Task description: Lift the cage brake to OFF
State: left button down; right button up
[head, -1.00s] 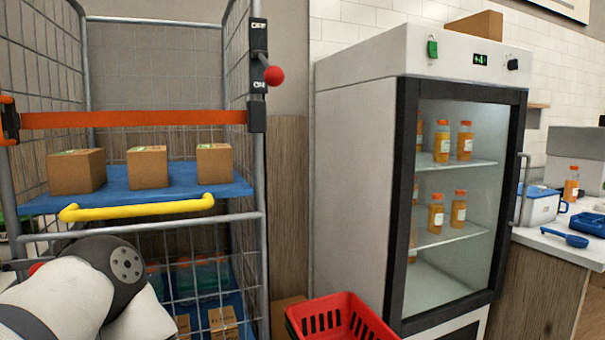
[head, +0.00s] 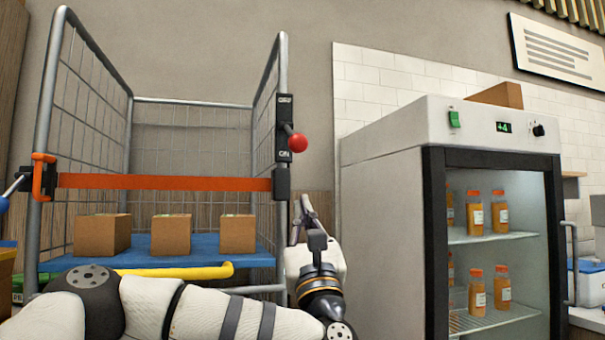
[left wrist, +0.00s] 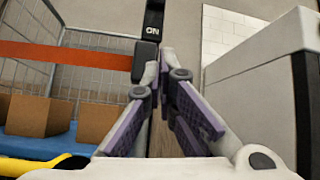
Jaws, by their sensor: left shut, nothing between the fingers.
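The cage brake is a lever with a red ball knob (head: 298,143) on a black plate (head: 283,128) on the cage's right front post. The plate reads OFF at the top and ON at the bottom, and the lever slopes down from mid-plate to the knob, nearer ON. My left gripper (head: 304,200) points up, below and slightly right of the knob, apart from it. Its fingertips are shut and empty. In the left wrist view, the fingers (left wrist: 167,55) meet just below the ON label (left wrist: 152,30); the knob is out of that view. My right gripper is not in view.
The roll cage has an orange strap (head: 160,182) across its front, and a blue shelf (head: 65,263) with cardboard boxes (head: 172,235) and a yellow bar (head: 215,271). A fridge (head: 390,200) with juice bottles stands to the right. The space around the knob is free.

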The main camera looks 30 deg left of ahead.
pick_arm(q)
notch_tip(320, 180, up, 8)
jog(key=w+a+p, duration=0.2)
jog(key=a+p, duration=0.1)
jog(key=shift+w+r+p, duration=0.2)
jog(key=shift+r+p, duration=0.05)
jog(key=shift+p, duration=0.15)
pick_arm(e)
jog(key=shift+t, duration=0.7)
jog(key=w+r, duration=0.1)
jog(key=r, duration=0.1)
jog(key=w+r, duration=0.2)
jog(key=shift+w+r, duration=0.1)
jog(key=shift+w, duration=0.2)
pick_arm(q)
jog(key=shift+w+d, duration=0.1)
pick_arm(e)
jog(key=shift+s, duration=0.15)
